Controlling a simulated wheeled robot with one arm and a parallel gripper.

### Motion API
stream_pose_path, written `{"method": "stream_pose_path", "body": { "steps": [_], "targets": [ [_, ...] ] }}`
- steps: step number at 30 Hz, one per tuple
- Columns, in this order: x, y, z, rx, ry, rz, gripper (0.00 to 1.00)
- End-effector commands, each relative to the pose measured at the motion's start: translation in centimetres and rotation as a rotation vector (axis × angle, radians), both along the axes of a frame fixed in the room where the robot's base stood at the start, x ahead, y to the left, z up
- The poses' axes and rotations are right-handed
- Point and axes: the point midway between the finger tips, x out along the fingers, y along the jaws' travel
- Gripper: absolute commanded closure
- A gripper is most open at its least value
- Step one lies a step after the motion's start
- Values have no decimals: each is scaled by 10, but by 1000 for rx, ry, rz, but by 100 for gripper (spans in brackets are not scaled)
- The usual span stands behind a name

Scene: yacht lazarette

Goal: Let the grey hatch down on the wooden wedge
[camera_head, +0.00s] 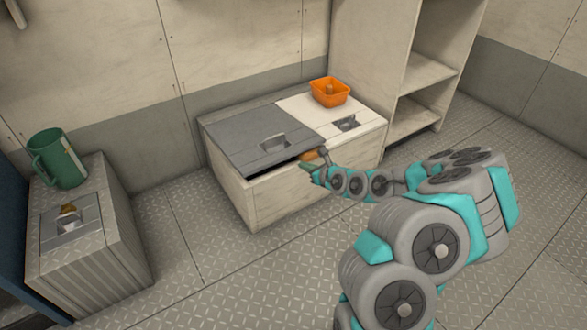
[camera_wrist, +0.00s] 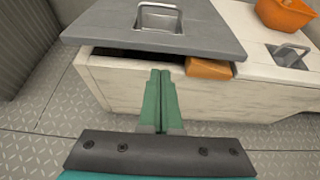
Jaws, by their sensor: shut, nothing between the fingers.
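The grey hatch (camera_head: 258,137) is the left lid of a pale wooden locker. It stands slightly raised at its front edge, with a dark gap under it; it also shows in the wrist view (camera_wrist: 200,35). The orange-brown wooden wedge (camera_wrist: 209,69) sits at the right front corner of the opening, under the hatch's edge, and shows partly in the head view (camera_head: 312,155). I cannot tell whether the hatch bears on it. My gripper (camera_wrist: 160,75) is shut and empty, in front of the gap and left of the wedge; its tips show in the head view (camera_head: 312,171).
A white hatch (camera_head: 318,115) with a recessed handle lies right of the grey one. An orange bin (camera_head: 330,92) stands on it. Open shelves (camera_head: 425,75) stand at right. The floor between is clear.

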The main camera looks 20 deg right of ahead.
Motion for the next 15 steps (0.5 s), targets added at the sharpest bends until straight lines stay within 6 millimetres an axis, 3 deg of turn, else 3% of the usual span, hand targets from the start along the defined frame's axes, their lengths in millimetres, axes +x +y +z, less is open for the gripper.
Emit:
{"method": "stream_pose_path", "body": {
  "steps": [5,15],
  "targets": [
    [3,-1,-11,10,18,-13,100],
    [35,10,-27,6,14,-9,100]
  ]
}}
